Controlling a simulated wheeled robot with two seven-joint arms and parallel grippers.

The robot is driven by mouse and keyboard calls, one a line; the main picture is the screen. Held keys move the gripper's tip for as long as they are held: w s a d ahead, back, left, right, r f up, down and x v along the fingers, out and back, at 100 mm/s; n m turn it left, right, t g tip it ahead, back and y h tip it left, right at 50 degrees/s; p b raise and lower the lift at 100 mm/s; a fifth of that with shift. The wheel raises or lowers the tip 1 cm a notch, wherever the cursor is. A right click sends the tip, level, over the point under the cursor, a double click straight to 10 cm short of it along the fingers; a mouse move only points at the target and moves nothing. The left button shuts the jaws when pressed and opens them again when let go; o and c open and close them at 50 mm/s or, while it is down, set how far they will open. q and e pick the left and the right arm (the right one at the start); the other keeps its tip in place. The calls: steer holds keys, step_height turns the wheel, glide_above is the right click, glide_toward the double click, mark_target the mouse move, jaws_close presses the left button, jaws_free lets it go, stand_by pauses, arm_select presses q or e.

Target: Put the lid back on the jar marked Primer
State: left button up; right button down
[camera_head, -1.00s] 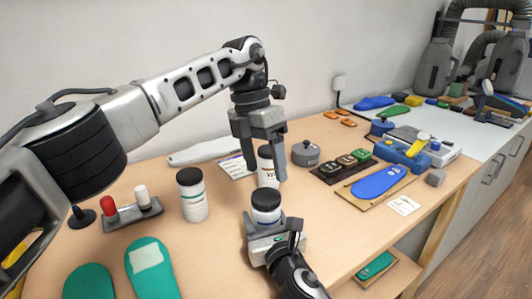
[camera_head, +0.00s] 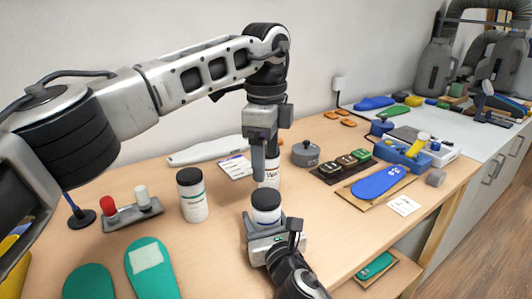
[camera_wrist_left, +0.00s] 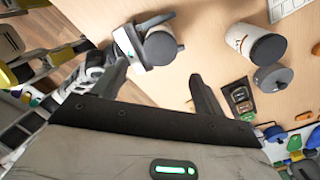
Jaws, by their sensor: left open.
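A white jar with a dark lid (camera_head: 266,200) on top is held upright near the table's front edge by my right gripper (camera_head: 265,237). It also shows in the left wrist view (camera_wrist_left: 160,46). I cannot read its label or tell how firmly the lid sits. My left gripper (camera_head: 264,170) is open and empty above and behind this jar, pointing down; its two fingers (camera_wrist_left: 158,88) are apart in the wrist view. A second white jar (camera_head: 271,174) stands behind the left fingers, partly hidden. A third white jar with a black lid (camera_head: 193,195) stands to the left.
A grey round pot (camera_head: 305,154) stands right of the jars. A small rack with a red and a white piece (camera_head: 133,212) is at left. Green insoles (camera_head: 150,268) lie at front left. A blue insole (camera_head: 379,182) lies on a board at right.

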mark_target(266, 196)
arm_select(q)
steer(key=shift+n, duration=0.5)
steer(key=shift+f, duration=3.95)
